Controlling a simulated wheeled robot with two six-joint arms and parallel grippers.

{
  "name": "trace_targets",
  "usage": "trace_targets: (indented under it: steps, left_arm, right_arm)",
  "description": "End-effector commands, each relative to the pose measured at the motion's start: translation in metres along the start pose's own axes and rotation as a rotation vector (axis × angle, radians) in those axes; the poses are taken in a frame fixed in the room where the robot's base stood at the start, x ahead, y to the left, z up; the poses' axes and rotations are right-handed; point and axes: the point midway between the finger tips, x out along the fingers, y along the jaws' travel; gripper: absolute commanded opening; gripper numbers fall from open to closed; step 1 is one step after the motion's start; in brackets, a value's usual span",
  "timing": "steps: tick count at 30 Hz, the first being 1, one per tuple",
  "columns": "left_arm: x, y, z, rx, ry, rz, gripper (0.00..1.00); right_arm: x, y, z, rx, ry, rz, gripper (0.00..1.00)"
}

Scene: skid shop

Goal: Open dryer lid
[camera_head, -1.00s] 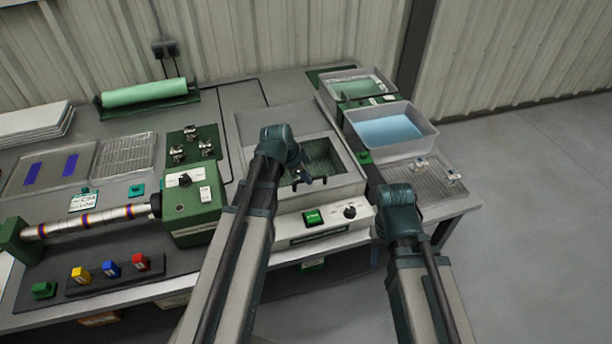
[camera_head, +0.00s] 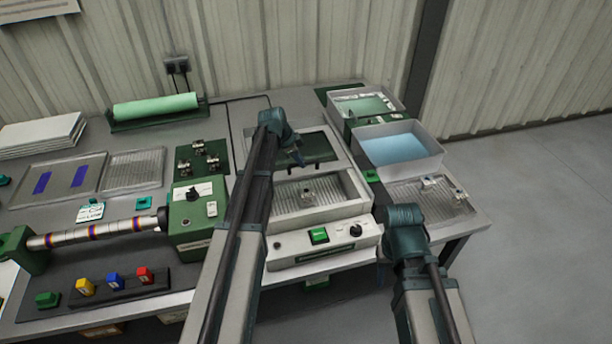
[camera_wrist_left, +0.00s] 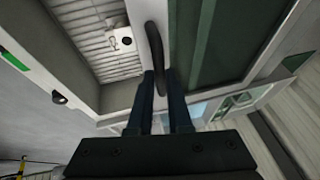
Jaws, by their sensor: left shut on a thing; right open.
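The dryer (camera_head: 322,247) is a pale box with a green button and a black knob on its front. Its lid (camera_head: 318,148), pale-framed with a dark green window, stands raised at the back. The ribbed inside (camera_head: 335,193) shows, with a small metal part (camera_head: 308,194) in it. My left gripper (camera_head: 298,158) is at the lid's front edge. In the left wrist view its fingers (camera_wrist_left: 160,88) are shut on the black curved lid handle (camera_wrist_left: 155,45). My right gripper (camera_head: 380,270) is open, right of the dryer's front, its fingers mostly hidden.
A tray of blue liquid (camera_head: 395,147) and a wire rack (camera_head: 430,200) stand right of the dryer. A green control box (camera_head: 195,220) with a striped roller (camera_head: 95,232) is at left. Open floor lies right of the bench.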

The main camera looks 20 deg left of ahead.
Motion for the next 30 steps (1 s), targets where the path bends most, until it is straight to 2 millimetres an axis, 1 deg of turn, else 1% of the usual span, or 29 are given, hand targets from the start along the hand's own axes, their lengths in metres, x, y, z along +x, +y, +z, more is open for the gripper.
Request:
trace_targets:
  steps: [1,3,6,9,14,25,26,27,30]
  left_arm:
    - [0.004,-0.017,0.0,-0.001,-0.001,-0.001,0.0]
    - [0.006,-0.03,0.001,-0.001,-0.001,-0.001,0.0]
    - [0.009,-0.044,0.003,-0.001,-0.001,0.0,0.0]
    - [0.01,-0.053,0.004,-0.001,0.0,0.001,0.0]
    - [0.011,-0.06,0.005,0.0,0.0,0.002,0.0]
    - [0.011,-0.06,0.005,0.0,-0.001,0.002,0.0]
    - [0.011,-0.06,0.005,0.0,-0.001,0.002,0.23]
    - [0.011,-0.06,0.005,0.0,-0.001,0.002,0.3]
    - [0.011,-0.06,0.005,0.0,0.0,0.002,0.47]
  right_arm:
    - [0.0,0.0,0.0,0.0,0.0,0.0,0.5]
    - [0.0,0.0,0.0,0.0,0.0,0.0,0.5]
    - [0.0,0.0,0.0,0.0,0.0,0.0,0.5]
    - [0.0,0.0,0.0,0.0,0.0,0.0,0.5]
    - [0.0,0.0,0.0,0.0,0.0,0.0,0.5]
    - [0.0,0.0,0.0,0.0,0.0,0.0,0.5]
    - [0.0,0.0,0.0,0.0,0.0,0.0,0.5]
    - [0.0,0.0,0.0,0.0,0.0,0.0,0.5]
    - [0.0,0.0,0.0,0.0,0.0,0.0,0.5]
